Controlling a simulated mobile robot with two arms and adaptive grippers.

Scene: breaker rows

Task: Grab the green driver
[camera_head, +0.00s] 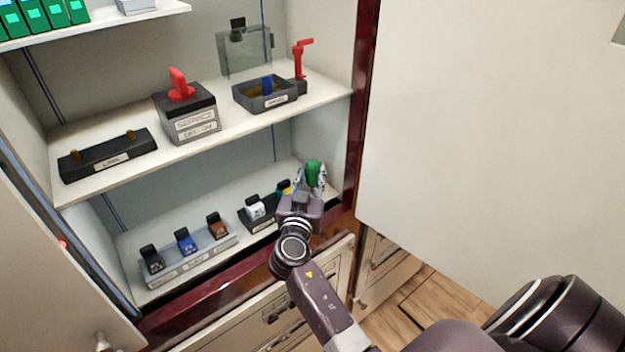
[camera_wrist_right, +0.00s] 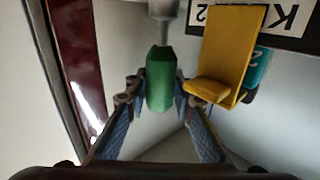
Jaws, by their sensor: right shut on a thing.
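The green driver (camera_head: 313,172) is at the right end of the lower shelf in the head view. In the right wrist view its green handle (camera_wrist_right: 159,80) is between the two fingers, with a grey shaft running up out of the frame. My right gripper (camera_head: 312,180) is shut on the green handle; it also shows in the right wrist view (camera_wrist_right: 159,92). The driver's far end is out of view. My left gripper is not in view.
A yellow lever (camera_wrist_right: 226,55) stands close beside the handle in the right wrist view. Breakers with black, blue and brown switches (camera_head: 186,243) stand left on the lower shelf. The upper shelf (camera_head: 225,125) holds several boxes. A dark red cabinet post (camera_head: 361,110) is close on the right.

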